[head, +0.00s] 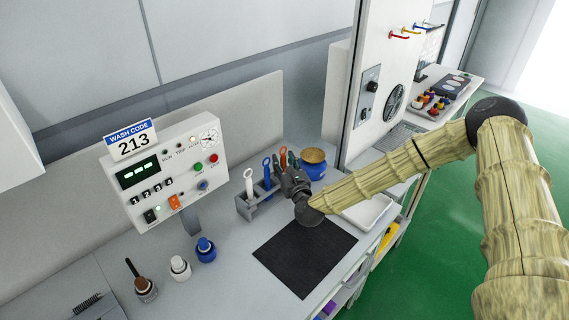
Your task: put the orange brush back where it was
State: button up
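The orange brush (283,156) shows only its upper handle, upright, just behind my gripper. My gripper (289,177) is at the right end of the grey brush rack (256,206), with my arm reaching in from the right. The gripper body hides the brush's lower part and that end of the rack. I cannot tell whether the fingers are closed on the brush, or whether the brush sits in its slot. A white brush (249,182) and a blue brush (266,172) stand upright in the rack to the left.
A blue pot with a tan top (314,164) stands close right of my gripper. A black mat (305,258) lies in front, bare. A white tray (368,213) is under my forearm. A control panel (165,172) and several small bottles are left.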

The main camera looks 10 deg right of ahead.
jog(key=shift+r, duration=0.1)
jog(key=s+d+b, duration=0.1)
jog(key=s+b, duration=0.3)
jog(key=s, duration=0.8)
jog(key=shift+d, duration=0.15)
